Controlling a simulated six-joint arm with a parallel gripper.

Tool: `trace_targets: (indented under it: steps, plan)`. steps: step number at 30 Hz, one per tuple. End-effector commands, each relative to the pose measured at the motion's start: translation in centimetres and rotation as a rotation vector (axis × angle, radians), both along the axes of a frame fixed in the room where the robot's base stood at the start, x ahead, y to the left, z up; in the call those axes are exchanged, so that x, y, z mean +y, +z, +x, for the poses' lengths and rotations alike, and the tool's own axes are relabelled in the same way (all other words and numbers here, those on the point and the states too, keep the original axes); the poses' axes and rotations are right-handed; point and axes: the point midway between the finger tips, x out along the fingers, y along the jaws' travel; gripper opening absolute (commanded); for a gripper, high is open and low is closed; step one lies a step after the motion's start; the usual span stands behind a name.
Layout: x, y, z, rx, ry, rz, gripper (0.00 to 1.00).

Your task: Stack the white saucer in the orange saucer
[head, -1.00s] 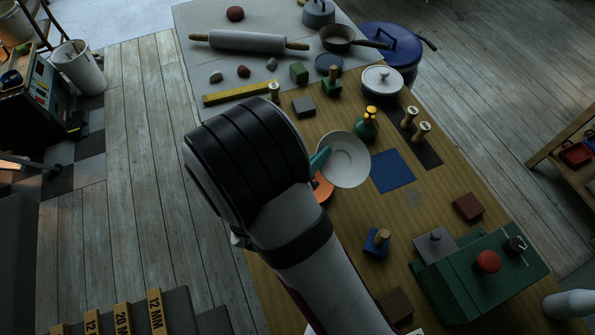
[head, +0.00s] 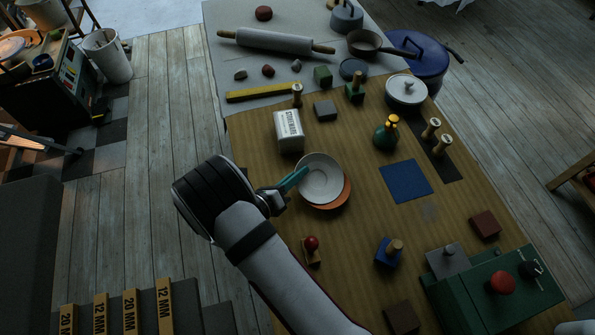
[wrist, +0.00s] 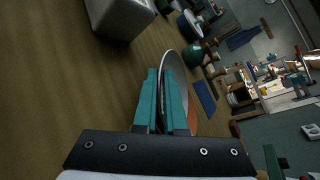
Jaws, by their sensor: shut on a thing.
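The white saucer (head: 321,179) is held at its left rim by my gripper (head: 293,180), whose teal fingers are shut on it. The orange saucer (head: 336,197) lies on the table under the white one, and mostly its lower right rim shows. In the head view the white saucer overlaps it, shifted a little to the upper left. In the wrist view my gripper (wrist: 166,95) pinches the rim of the white saucer (wrist: 178,75), seen nearly edge-on. Part of the orange saucer (wrist: 193,117) shows beyond it. I cannot tell whether the saucers touch.
A white tin (head: 289,131) stands just above the saucers. A green bottle (head: 386,136) and a blue square (head: 406,181) are to the right. A red-topped piece (head: 312,247) and a blue block with a peg (head: 388,251) are below. Table between them is clear.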

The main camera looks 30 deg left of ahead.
Motion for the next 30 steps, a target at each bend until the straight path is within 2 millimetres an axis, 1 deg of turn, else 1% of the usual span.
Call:
trace_targets:
  steps: [1, 5, 6, 13, 15, 17, 24, 27, 30]
  plan:
    - [0.0, 0.0, 0.0, 0.000, 0.000, 0.000, 0.14]
    - [0.0, 0.0, 0.0, 0.000, 0.000, 0.000, 0.37]
    - [0.0, 0.0, 0.0, 0.000, 0.000, 0.000, 0.39]
    - [0.0, 0.1, 0.0, 0.000, 0.000, 0.000, 0.39]
    - [0.0, 0.6, 0.0, -0.001, 0.000, 0.002, 0.39]
    - [0.3, 0.9, -1.1, 0.000, 0.004, 0.002, 0.39]
    - [1.5, 2.8, -7.6, 0.000, 0.006, 0.003, 0.39]
    - [1.8, 3.4, -9.6, 0.000, 0.003, 0.001, 0.39]
    - [2.0, 3.8, -10.9, 0.000, 0.002, 0.002, 0.39]
